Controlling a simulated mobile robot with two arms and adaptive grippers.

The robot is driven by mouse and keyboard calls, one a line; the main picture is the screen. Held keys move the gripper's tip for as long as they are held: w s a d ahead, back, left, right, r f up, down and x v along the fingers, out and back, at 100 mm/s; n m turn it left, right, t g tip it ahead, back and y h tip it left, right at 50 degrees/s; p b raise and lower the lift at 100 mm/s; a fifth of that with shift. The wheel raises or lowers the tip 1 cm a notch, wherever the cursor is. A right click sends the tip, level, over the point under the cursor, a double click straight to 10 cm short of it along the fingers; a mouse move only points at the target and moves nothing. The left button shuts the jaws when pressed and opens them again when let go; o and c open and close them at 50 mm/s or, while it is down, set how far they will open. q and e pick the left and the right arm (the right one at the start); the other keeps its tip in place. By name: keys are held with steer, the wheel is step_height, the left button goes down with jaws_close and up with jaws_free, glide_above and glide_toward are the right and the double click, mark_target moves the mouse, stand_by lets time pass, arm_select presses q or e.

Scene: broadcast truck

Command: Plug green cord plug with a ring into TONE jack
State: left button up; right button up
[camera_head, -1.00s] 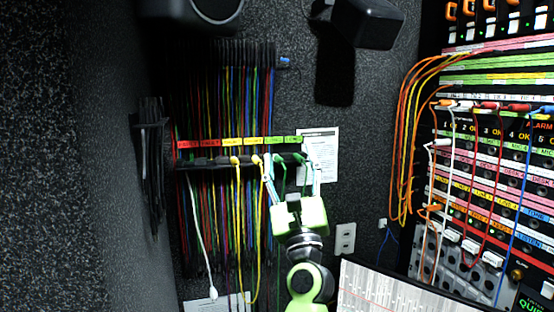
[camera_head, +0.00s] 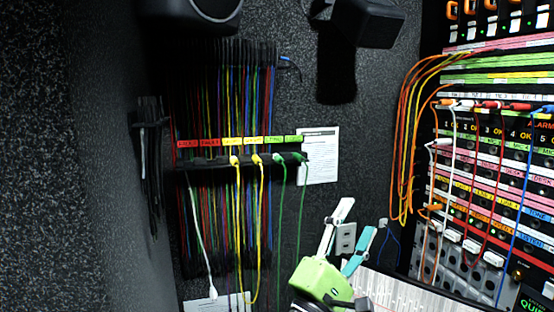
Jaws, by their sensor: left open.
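Two green cord plugs hang at the right end of the cord rack on the back wall: one green plug (camera_head: 279,158) and, to its right, another green plug (camera_head: 302,157). Their cords run down the wall. I cannot tell which one has a ring. My left gripper (camera_head: 359,218) is open and empty, below and to the right of the green plugs, clear of them, near the wall outlet. Its fingers point up and to the right. My right gripper is not in view.
Yellow plugs (camera_head: 257,158) hang left of the green ones, with a white cord (camera_head: 200,240) further left. Orange, red, white and blue cords cross the jack panel. A white paper (camera_head: 320,155) is on the wall. A sloped console (camera_head: 400,292) lies below the panel.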

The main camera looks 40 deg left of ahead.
arm_select(q)
steer(key=shift+d+f+m+g+h, duration=0.3)
steer(key=shift+d+f+m+h, duration=0.25)
steer(key=shift+f+m, duration=0.25)
